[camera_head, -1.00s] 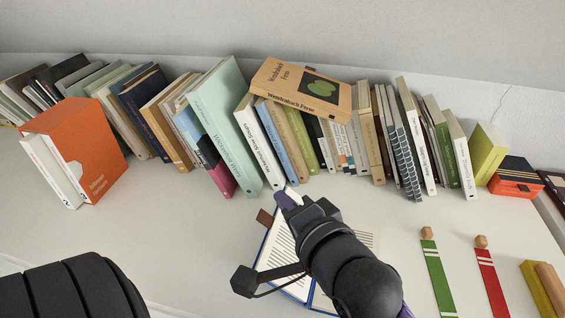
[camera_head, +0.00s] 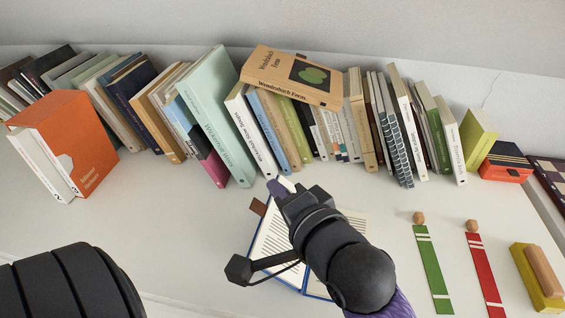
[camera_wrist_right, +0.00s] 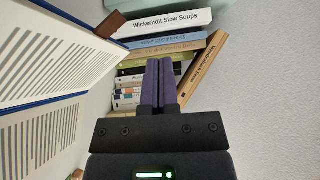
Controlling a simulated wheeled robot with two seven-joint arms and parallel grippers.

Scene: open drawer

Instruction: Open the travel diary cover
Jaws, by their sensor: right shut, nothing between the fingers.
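The travel diary (camera_head: 273,240) lies open on the white surface, blue-edged, with printed lines on its pages and a brown tab at its upper left. My right arm covers much of its middle. In the right wrist view the open diary (camera_wrist_right: 40,60) fills the left side, pages showing. My right gripper (camera_head: 276,187) is over the diary's far edge, its purple fingers shut and empty. They also show shut in the wrist view (camera_wrist_right: 158,65), apart from the pages. My left gripper is out of view; a dark ribbed part of mine shows at the lower left.
A row of books (camera_head: 215,115) stands along the back, with a tan book (camera_head: 292,78) lying on top. An orange slipcase (camera_head: 80,140) stands at left. Green (camera_head: 432,265) and red (camera_head: 484,270) strips and a yellow block (camera_head: 535,280) lie at right. The surface left of the diary is clear.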

